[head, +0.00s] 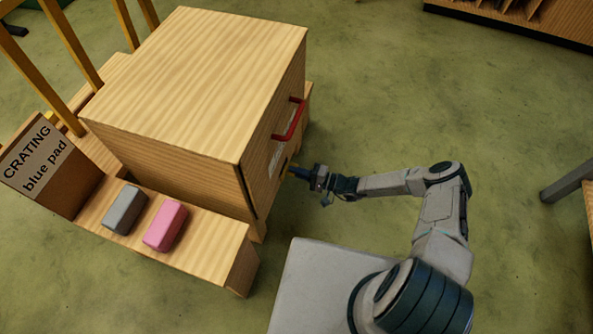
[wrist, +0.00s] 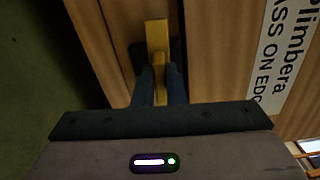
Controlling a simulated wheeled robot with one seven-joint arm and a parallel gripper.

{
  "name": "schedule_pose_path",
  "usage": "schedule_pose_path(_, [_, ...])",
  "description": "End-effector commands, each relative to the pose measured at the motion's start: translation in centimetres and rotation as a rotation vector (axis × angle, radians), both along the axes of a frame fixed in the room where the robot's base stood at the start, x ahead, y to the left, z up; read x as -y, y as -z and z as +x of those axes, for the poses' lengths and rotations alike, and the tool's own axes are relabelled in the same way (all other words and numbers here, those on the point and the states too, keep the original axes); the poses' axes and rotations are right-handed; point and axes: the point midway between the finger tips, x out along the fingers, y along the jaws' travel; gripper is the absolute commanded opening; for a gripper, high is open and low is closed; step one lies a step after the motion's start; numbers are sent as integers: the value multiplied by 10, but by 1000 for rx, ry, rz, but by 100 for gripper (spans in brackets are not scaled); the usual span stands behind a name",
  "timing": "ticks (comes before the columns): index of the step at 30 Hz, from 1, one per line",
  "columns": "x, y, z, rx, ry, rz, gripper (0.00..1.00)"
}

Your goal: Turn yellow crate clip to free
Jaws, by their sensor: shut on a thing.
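The yellow clip (wrist: 157,36) shows in the wrist view as a bar standing upright in the picture, lying across a dark gap between wooden boards. My gripper (wrist: 158,84) is shut on it, with one dark finger on each side of its lower part. The wooden crate (head: 200,70) stands left of centre in the head view, with a red handle (head: 290,121) on its right face. My gripper (head: 299,172) reaches that face from the right, below the handle. The clip is too small and covered to make out clearly in the head view.
A bench (head: 210,254) in front of the crate holds a grey block (head: 124,210), a pink block (head: 165,226) and a sign (head: 38,160) reading "CRATING blue pad". Yellow posts (head: 72,41) rise at left. A white label (wrist: 283,50) is beside the clip.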

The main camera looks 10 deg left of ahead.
Motion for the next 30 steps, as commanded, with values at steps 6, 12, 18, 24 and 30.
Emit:
schedule_pose_path(6, [1,1,2,66,4,-7,0])
schedule_pose_path(12, [1,1,2,86,4,-9,0])
schedule_pose_path(18, [1,1,2,88,4,-9,0])
schedule_pose_path(24, [1,1,2,87,3,-10,28])
schedule_pose_path(30, [0,1,1,86,1,-8,33])
